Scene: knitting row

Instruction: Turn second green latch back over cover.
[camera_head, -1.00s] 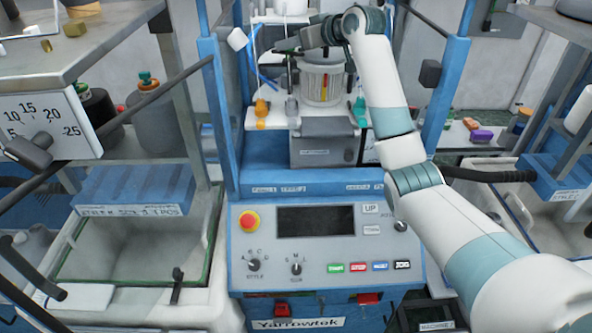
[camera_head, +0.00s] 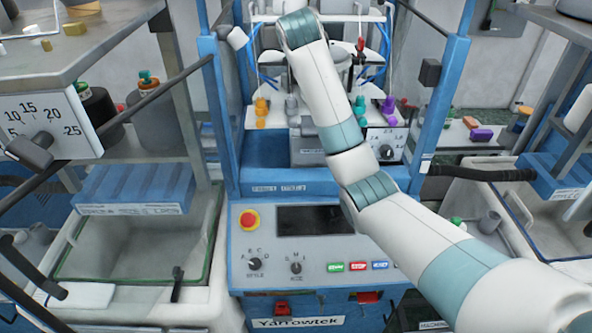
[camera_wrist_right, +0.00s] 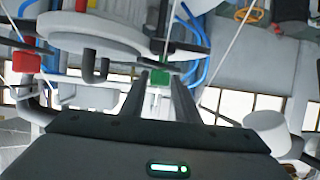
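A green latch (camera_wrist_right: 160,77) shows in the right wrist view as a small bright block between the far ends of my right gripper's fingers. My right gripper (camera_wrist_right: 160,82) has its two dark fingers apart; I cannot tell whether they touch the latch. In the head view my right arm reaches in from the right to the top of the blue-framed machine (camera_head: 222,130), and its gripper is hidden behind the arm. The cover cannot be made out clearly. My left gripper is not in view.
A red block (camera_wrist_right: 26,62) and a pale disc (camera_wrist_right: 95,35) lie left of the fingers in the right wrist view. Orange (camera_head: 261,106) and purple (camera_head: 389,104) pegs stand on the machine's front ledge. Thin blue tubes and upright rods surround the machine's head.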

